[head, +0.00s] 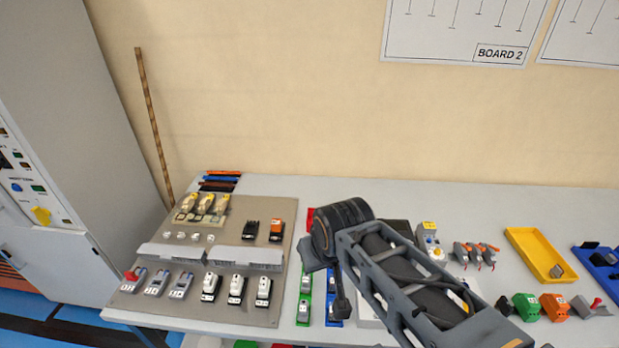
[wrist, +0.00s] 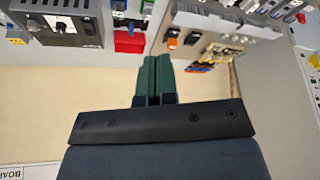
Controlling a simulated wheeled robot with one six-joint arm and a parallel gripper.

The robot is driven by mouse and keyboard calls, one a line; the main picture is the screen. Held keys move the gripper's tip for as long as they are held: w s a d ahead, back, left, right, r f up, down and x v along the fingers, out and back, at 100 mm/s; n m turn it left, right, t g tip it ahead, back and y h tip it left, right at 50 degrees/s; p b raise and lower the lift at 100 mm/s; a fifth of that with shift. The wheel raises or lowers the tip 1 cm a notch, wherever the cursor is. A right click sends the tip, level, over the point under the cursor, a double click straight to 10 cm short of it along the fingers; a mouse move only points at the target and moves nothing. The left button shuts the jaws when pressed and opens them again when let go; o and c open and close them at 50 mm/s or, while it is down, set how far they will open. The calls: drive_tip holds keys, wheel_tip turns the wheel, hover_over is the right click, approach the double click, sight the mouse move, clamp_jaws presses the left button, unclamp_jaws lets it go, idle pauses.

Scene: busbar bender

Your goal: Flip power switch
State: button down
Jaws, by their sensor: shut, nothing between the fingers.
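My gripper (wrist: 154,62) shows in the wrist view as two green fingers, shut together and empty. They point toward the table edge and the items along it. A grey box with a dark front panel (wrist: 62,28) and a round knob-like control stands to the left of the fingers, apart from them. I cannot tell whether that control is the power switch. In the head view my arm covers the table's middle, and the fingers cannot be made out.
A brown mounting board (head: 225,310) with several switches and breakers lies on the left of the table (head: 420,195). A red block (wrist: 129,41) is close to the fingers. A yellow tray (head: 520,242) and several coloured parts stand at the right. The wall is behind.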

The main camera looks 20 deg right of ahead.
drive_tip(key=w+d+f+m+g+b, duration=0.1)
drive_tip(key=w+d+f+m+b, duration=0.1)
drive_tip(key=d+f+b, duration=0.4)
drive_tip(key=w+d+f+m+h+b, duration=0.2)
drive_tip(key=w+d+b, duration=0.6)
drive_tip(key=d, duration=0.6)
drive_tip(key=shift+w+d+f+m+t, duration=0.35)
drive_tip(key=shift+w+m, duration=0.25)
drive_tip(key=shift+w, duration=0.6)
drive_tip(key=shift+b, duration=0.3)
drive_tip(key=x, duration=1.3)
drive_tip(key=shift+w+f, duration=0.15)
drive_tip(key=shift+f, duration=0.25)
